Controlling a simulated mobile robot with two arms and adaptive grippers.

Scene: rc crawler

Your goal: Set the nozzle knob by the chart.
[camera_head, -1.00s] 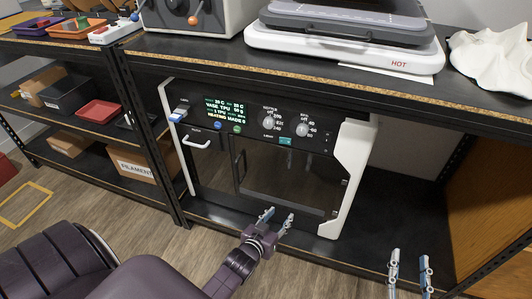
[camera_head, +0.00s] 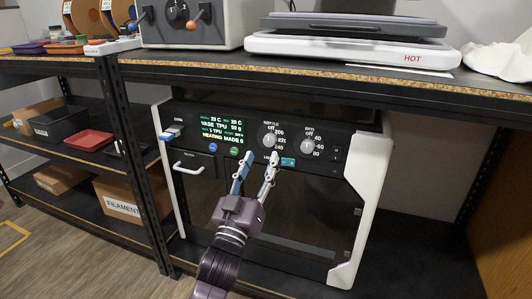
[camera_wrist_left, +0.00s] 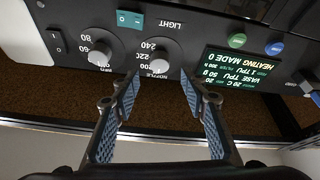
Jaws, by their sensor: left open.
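The nozzle knob (camera_head: 268,141) is a grey round dial on the black front panel of the printer (camera_head: 345,165), with temperature marks around it. It also shows upside down in the wrist view (camera_wrist_left: 160,62). My left gripper (camera_head: 256,170) is open and empty, its fingertips just below the knob in the head view. In the wrist view its fingers (camera_wrist_left: 160,80) stand apart on either side of the knob; I cannot tell whether they touch it. The lit screen (camera_head: 222,130) reads VASE TPU and HEATING. No readable chart shows. My right gripper is out of view.
The bed knob (camera_head: 308,145) sits close to the right of the nozzle knob. A teal light switch (camera_head: 288,162) is just below. Green and blue buttons (camera_head: 234,152) lie to the left. The shelf edge (camera_head: 330,82) overhangs the panel.

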